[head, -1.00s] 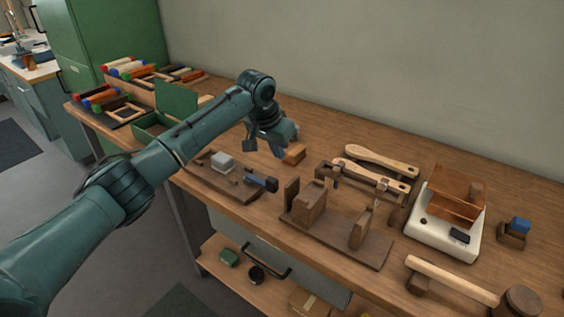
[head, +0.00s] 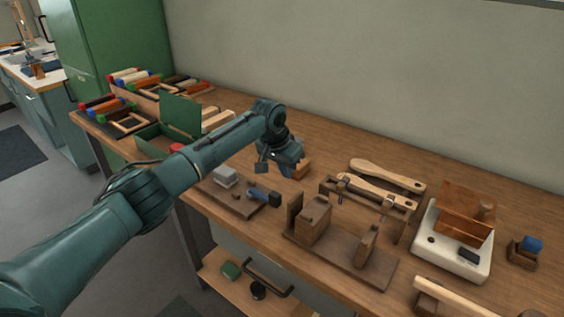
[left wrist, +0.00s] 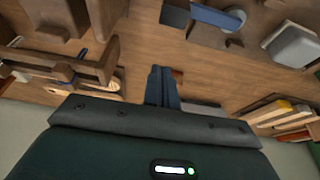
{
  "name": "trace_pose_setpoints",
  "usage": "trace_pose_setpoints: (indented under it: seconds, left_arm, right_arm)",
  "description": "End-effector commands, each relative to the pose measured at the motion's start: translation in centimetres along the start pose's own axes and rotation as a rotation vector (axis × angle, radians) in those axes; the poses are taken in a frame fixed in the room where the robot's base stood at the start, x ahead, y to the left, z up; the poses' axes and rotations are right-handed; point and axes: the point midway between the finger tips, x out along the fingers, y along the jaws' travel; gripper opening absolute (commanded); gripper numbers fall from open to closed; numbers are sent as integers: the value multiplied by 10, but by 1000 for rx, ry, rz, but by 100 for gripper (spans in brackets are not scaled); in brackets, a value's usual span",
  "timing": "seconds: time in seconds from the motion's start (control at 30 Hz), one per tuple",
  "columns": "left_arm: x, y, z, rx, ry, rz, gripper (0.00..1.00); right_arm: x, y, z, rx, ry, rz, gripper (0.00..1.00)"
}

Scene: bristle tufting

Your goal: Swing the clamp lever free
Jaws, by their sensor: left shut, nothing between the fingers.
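A board (head: 222,200) at the front of the bench carries a grey block (head: 224,176) and a blue lever-like bar (head: 260,193) with a dark end. The blue bar also shows at the top of the left wrist view (left wrist: 215,17), with a pale ring at one end. I cannot tell for certain whether it is the clamp lever. Another rack (head: 365,203) holds a pale wooden brush handle (head: 378,189) with small blue and metal fittings. My left gripper (head: 277,168) is shut and empty above the bench, between board and rack. Its closed fingers (left wrist: 162,87) touch neither.
A small orange-brown block (head: 302,168) lies close behind the gripper. A wooden jig (head: 345,255) stands at the front, right of the board. A white scale (head: 447,255) with a copper-coloured tray is further right. A green open box (head: 153,137) and coloured rolls (head: 113,103) are left.

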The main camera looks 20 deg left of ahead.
Motion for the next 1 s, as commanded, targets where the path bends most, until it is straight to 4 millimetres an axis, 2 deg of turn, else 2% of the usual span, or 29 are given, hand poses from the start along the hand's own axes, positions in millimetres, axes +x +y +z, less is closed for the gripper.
trace_pose_setpoints:
  seconds: [0.1,0.27,0.6,0.8,1.0]
  left_arm:
    - [20,0,0,-1,-1,-1,0]
    - [40,0,0,-1,-1,0,0]
    - [30,-1,23,1,0,-2,0]
    - [26,-1,35,0,1,-1,0]
    - [26,0,38,0,1,-1,0]
  right_arm:
    - [2,0,2,7,2,-1,0]
    - [3,-1,2,13,8,-3,0]
    - [-4,-1,-13,-4,14,3,0]
    - [-4,1,-8,-22,-3,6,0]
    - [-4,2,-5,-30,-10,5,0]
